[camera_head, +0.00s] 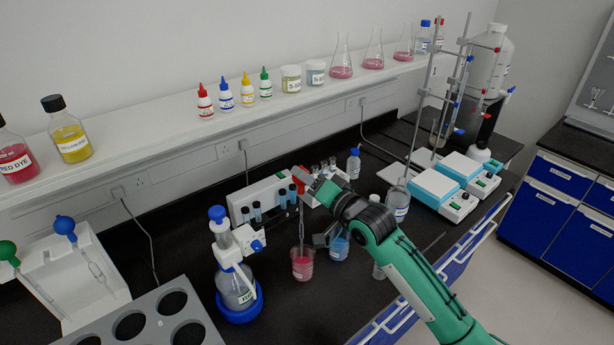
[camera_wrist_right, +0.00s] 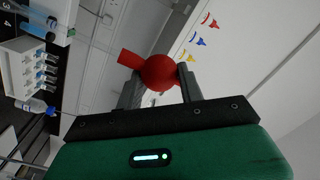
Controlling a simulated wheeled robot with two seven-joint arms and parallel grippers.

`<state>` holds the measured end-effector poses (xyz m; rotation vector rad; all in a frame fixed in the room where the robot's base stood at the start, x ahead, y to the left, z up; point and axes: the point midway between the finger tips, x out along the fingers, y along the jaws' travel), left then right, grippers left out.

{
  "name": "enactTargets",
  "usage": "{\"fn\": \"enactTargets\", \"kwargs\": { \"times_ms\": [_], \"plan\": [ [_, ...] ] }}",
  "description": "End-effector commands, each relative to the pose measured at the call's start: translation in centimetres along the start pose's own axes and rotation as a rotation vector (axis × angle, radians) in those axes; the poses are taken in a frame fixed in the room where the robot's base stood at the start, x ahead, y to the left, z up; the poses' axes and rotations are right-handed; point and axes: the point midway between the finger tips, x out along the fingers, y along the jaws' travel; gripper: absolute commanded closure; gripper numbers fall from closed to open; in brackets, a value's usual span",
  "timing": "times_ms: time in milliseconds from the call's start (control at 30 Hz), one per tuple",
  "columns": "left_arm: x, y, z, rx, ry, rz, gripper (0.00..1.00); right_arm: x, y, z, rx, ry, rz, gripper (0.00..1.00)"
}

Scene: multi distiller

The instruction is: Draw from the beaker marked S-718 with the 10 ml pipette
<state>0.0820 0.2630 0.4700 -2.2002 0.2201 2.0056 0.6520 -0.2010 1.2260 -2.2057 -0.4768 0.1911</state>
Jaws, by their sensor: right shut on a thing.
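My right gripper (camera_head: 307,184) is shut on the red bulb of a pipette (camera_head: 301,222); in the wrist view the red bulb (camera_wrist_right: 160,71) sits between the two fingers. The pipette's glass hangs about upright, its lower end reaching a small beaker of pink-red liquid (camera_head: 302,266). Whether the tip is below the liquid surface is hard to tell. The beaker has a white label too small to read. A beaker of blue liquid (camera_head: 338,247) stands to its right, partly behind my arm. My left gripper is not in view.
A blue-based dispenser bottle (camera_head: 238,290) stands left of the pink beaker. A white rack with blue vials (camera_head: 262,199) is behind. A pipette stand (camera_head: 80,275) with blue and green bulbs is far left. A grey tray with holes (camera_head: 150,320) lies in front. Burette stands are right.

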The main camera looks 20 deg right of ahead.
Motion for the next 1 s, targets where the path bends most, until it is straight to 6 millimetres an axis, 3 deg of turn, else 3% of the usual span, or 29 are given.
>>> {"fn": "enactTargets", "kwargs": {
  "times_ms": [1000],
  "plan": [
    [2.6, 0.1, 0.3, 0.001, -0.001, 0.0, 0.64, -0.1, 4.0, 3.3, 0.001, 0.0, 0.0, 1.0]
  ]
}}
